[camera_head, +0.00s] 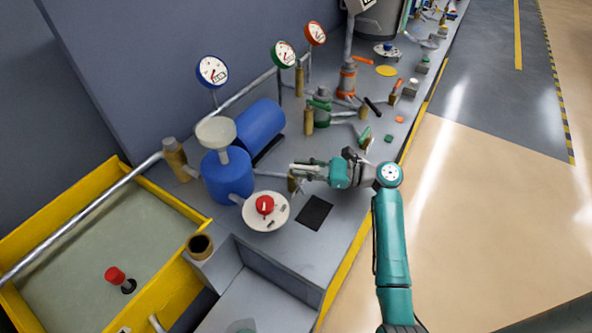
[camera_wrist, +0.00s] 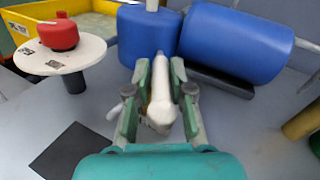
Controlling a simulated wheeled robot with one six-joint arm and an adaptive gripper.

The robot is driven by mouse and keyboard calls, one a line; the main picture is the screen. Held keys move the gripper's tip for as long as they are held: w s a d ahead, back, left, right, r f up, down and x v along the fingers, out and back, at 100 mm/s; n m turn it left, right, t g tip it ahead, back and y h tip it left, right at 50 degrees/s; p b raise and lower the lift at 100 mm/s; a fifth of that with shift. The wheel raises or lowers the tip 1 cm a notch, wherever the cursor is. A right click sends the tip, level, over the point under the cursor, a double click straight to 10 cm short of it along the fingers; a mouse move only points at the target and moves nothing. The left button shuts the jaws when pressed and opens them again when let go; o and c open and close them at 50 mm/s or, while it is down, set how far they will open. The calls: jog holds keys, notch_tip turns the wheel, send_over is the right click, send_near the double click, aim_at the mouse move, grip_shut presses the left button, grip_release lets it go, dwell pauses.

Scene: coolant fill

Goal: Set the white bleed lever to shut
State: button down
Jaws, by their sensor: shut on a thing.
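The white bleed lever (camera_wrist: 160,100) shows in the wrist view as a pale, rounded bar between my fingers, pointing away from me. My gripper (camera_wrist: 160,78) is shut on it, one green-padded finger on each side. In the head view my gripper (camera_head: 303,172) reaches left over the bench, beside a small brass-coloured fitting (camera_head: 292,182). The fingers and their glare hide most of the lever there. The lever's pivot and any markings for open or shut are hidden.
A blue tank (camera_head: 228,178) with a white funnel and a blue cylinder (camera_head: 260,123) stand close behind. A red knob (camera_head: 265,204) on a white disc sits at front left. A black square (camera_head: 314,213) lies near the bench edge. A yellow-rimmed basin (camera_head: 55,216) is left.

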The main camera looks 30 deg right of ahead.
jog(key=shift+w+d+r, duration=0.1)
jog(key=shift+w, duration=0.05)
jog(key=c, duration=1.1)
grip_release()
notch_tip(320, 180, up, 10)
jog(key=shift+f, duration=0.1)
